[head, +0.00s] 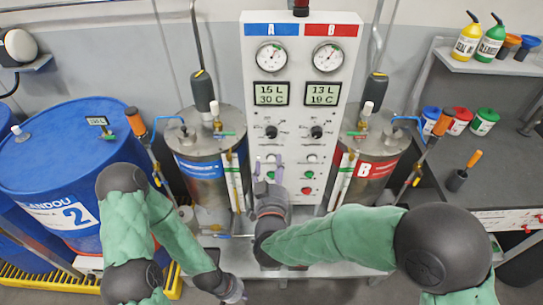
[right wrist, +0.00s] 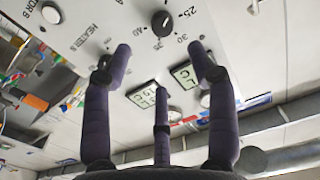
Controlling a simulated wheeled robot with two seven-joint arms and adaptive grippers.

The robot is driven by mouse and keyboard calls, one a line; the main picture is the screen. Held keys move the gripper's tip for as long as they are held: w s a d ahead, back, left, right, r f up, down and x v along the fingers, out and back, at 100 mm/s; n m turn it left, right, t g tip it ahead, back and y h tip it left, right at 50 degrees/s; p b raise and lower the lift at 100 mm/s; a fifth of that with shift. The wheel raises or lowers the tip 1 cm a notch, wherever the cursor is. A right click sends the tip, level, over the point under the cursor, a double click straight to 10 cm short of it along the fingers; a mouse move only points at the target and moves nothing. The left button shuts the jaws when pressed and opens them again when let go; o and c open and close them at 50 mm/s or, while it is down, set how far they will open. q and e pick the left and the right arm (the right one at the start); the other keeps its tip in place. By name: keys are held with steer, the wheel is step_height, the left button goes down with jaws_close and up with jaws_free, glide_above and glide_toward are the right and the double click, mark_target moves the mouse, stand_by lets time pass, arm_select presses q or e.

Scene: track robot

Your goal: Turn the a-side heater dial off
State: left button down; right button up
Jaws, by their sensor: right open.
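The A-side heater dial (head: 271,131) is a black knob on the left half of the white control panel (head: 300,88), below the A display. In the right wrist view, a black dial (right wrist: 163,23) with a numbered scale, apparently the A-side one, lies beyond the fingertips. Its exact setting is too small to read. My right gripper (head: 267,164) is open and empty, below the dial in the head view; its fingers (right wrist: 160,55) point at the panel, apart from the knob. My left gripper (head: 235,292) is low at the bottom edge, its fingers unclear.
The B-side dial (head: 316,132) sits close on the right. Tank A (head: 205,165) and tank B (head: 372,170) flank the panel. A blue drum (head: 70,150) stands left; a grey bench (head: 480,150) with bottles and pots stands right.

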mark_target(272, 134)
steer(key=w+m, duration=0.1)
steer(key=w, duration=0.3)
steer(key=w+m, duration=0.1)
steer(key=w, duration=0.3)
steer(key=w+r+m+p, duration=0.1)
steer(key=w, duration=0.3)
steer(key=shift+r, duration=0.1)
steer(key=c, duration=1.1)
